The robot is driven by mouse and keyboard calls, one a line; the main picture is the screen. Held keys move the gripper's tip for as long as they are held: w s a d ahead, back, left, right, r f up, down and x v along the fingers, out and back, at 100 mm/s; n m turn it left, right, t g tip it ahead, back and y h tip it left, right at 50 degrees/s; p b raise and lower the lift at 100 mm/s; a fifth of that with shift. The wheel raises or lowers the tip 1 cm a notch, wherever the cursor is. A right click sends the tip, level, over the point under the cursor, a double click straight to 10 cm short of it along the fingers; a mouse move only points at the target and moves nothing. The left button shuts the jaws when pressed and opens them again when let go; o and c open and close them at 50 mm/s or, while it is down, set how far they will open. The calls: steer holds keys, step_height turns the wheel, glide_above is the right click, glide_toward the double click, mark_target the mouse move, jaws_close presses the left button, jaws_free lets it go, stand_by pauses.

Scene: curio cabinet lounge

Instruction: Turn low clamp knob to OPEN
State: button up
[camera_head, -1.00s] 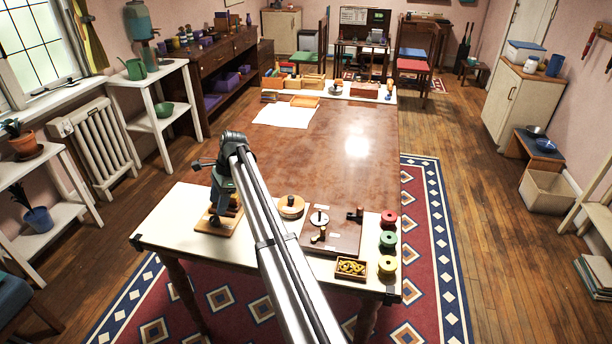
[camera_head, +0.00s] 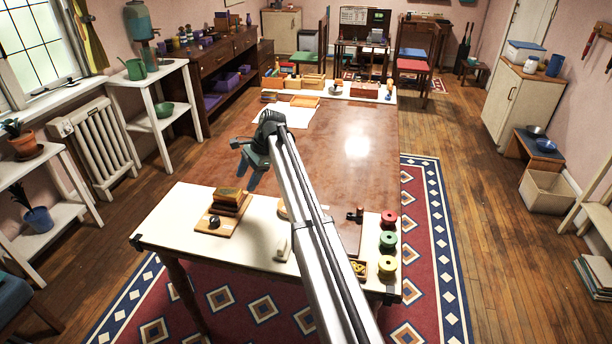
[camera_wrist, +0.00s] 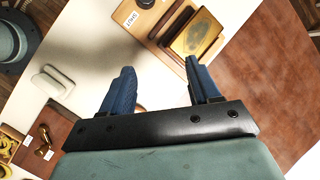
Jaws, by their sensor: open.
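A wooden board (camera_head: 208,229) lies on the pale front end of the table, with a stack of brown and yellowish blocks (camera_head: 230,197) on it. A small dark knob (camera_head: 214,222) sits at the board's front. In the wrist view, the dark knob (camera_wrist: 146,3) is cut by the top edge, beside a small white label (camera_wrist: 131,22) too small to read surely. The block stack (camera_wrist: 198,35) lies just beyond the right finger. My gripper (camera_wrist: 159,66) is open and empty, apart from the knob. In the head view, my gripper (camera_head: 248,165) hangs above and behind the board.
A white block-like piece (camera_head: 284,248) stands right of the board. My arm partly hides a brown board (camera_head: 349,238) and a tray of yellow pieces (camera_head: 359,268). The brown tabletop behind is mostly clear.

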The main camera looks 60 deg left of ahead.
steer(key=w+d+f+n+y, duration=0.1)
steer(key=w+f+y, duration=0.1)
steer(key=w, duration=0.7)
steer(key=w+d+f+n+y, duration=0.2)
steer(key=w, duration=0.8)
steer(key=shift+w+d+f+y, duration=0.25)
steer(key=shift+f+y, duration=0.15)
